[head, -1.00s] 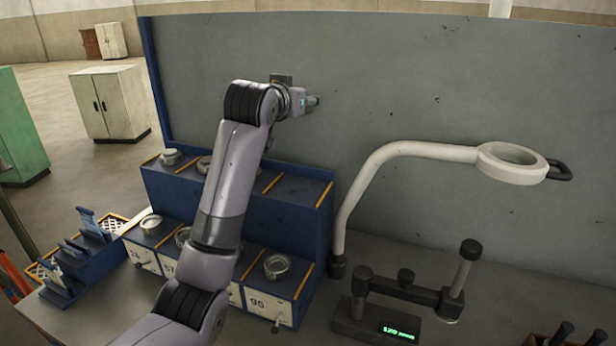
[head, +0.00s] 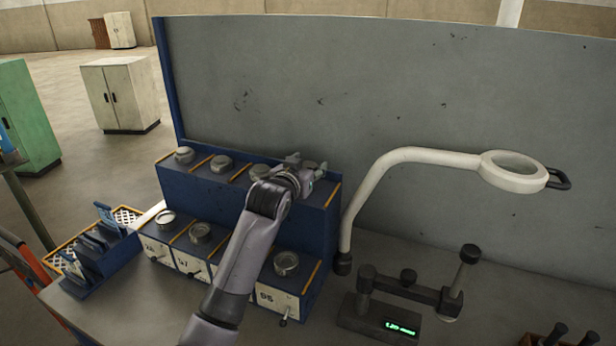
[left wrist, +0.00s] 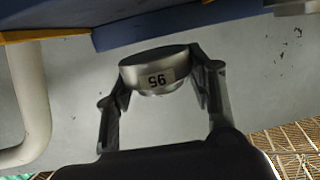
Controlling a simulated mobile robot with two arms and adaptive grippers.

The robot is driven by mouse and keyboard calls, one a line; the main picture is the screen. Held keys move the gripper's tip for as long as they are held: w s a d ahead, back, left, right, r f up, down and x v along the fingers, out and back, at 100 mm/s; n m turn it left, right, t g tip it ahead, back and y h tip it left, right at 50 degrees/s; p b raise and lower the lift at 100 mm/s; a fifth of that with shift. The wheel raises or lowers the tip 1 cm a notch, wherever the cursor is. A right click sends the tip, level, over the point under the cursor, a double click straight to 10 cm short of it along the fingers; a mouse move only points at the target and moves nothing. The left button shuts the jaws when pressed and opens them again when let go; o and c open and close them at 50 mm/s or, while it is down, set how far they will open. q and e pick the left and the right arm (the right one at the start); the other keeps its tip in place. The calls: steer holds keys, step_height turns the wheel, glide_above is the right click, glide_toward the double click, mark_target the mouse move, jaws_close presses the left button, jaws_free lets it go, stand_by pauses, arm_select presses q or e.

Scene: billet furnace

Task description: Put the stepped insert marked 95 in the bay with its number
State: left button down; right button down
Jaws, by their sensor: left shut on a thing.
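A grey, round stepped insert (left wrist: 155,72) shows in the left wrist view, with its number label reading 95 upside down. My left gripper (left wrist: 158,85) is shut on it, one finger on each side. In the head view my left gripper (head: 308,172) is in front of the right end of the rack's upper tier, and the insert is hard to make out there. A round metal piece (head: 286,263) sits on top of that bay. My right gripper is not in view.
The blue rack (head: 325,225) holds more round pieces on both tiers, parted by yellow strips. A magnifier lamp (head: 400,155) and a gauge stand (head: 385,318) stand to its right. A blue holder (head: 110,255) and a basket (head: 65,262) are at left.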

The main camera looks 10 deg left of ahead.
arm_select(q)
step_height(320, 180, down, 2)
steer(key=shift+f+p, duration=0.25)
steer(key=shift+p, duration=0.1)
steer(key=shift+f, duration=0.45)
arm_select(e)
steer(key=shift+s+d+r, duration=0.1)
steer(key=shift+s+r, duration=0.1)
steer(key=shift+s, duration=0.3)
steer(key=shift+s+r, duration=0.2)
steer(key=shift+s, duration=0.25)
arm_select(q)
steer(key=c, duration=1.1)
jaws_free()
steer(key=shift+f, duration=0.2)
steer(key=o, duration=0.4)
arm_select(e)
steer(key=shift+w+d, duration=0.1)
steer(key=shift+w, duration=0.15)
arm_select(q)
steer(key=shift+s, duration=0.15)
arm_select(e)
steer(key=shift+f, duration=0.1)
arm_select(q)
steer(key=b+v, duration=0.3)
steer(key=v, duration=0.9)
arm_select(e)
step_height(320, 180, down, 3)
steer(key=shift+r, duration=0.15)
